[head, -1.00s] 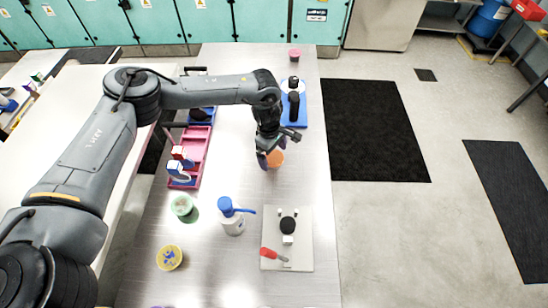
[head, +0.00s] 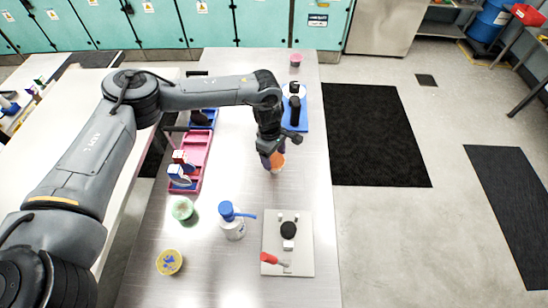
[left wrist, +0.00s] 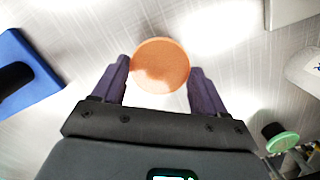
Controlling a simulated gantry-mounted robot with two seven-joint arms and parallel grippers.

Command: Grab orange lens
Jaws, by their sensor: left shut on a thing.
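The orange lens (head: 277,161) is a round orange disc near the middle of the metal table in the head view. My left gripper (head: 271,158) is shut on it, pointing down. In the left wrist view the orange lens (left wrist: 160,66) sits between the two purple fingertips of my left gripper (left wrist: 160,78), with a fingertip at each side. I cannot tell whether the lens is clear of the table. My right gripper is not in view.
A pink tray (head: 204,143) with blocks lies left of the gripper. A blue base with black parts (head: 303,118) stands behind it. Nearer are a white bottle with blue pump (head: 232,226), a green cup (head: 183,209), a yellow bowl (head: 170,262) and a light board (head: 302,255).

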